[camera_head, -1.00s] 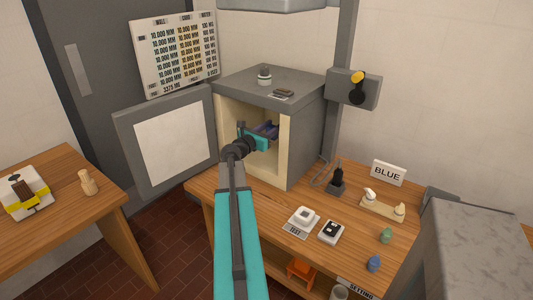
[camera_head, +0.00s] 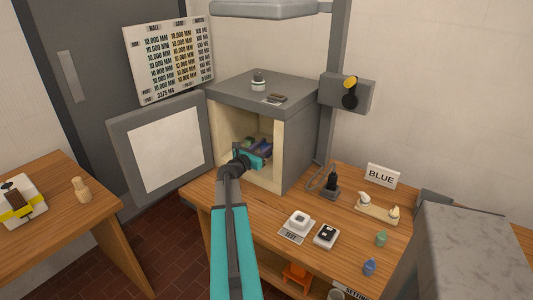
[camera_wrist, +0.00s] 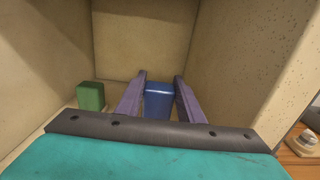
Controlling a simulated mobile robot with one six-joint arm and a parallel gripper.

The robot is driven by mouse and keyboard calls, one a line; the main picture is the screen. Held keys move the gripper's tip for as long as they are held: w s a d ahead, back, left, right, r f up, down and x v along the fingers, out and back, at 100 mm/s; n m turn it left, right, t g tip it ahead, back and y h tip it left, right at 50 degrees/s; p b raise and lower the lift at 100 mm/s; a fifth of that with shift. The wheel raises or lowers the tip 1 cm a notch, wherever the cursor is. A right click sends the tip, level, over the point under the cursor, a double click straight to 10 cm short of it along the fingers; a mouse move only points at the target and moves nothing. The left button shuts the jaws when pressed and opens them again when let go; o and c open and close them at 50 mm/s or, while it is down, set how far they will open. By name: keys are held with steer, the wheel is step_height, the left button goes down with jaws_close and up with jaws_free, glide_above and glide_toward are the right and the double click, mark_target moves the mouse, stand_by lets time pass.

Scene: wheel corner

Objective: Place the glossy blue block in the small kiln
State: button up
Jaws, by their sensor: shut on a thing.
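The small kiln (camera_head: 301,146) stands open on the workbench, its door (camera_head: 168,153) swung out to the left. My gripper (camera_head: 265,150) reaches through the opening into the pale-lined chamber. It is shut on the glossy blue block (camera_wrist: 159,101), which sits upright between the two purple-grey fingers in the wrist view. In the head view the block is mostly hidden by the gripper. A green block (camera_wrist: 90,95) stands inside the chamber to the left, apart from the fingers. I cannot tell whether the blue block touches the kiln floor.
The kiln's side wall (camera_wrist: 262,70) is close on the right in the wrist view. Another table (camera_head: 45,225) stands left.

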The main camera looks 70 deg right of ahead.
steer(key=shift+f, duration=1.85)
steer(key=shift+f, duration=0.15)
steer(key=o, duration=1.1)
steer(key=b+v, duration=0.1)
steer(key=v, duration=1.1)
steer(key=shift+b, duration=0.35)
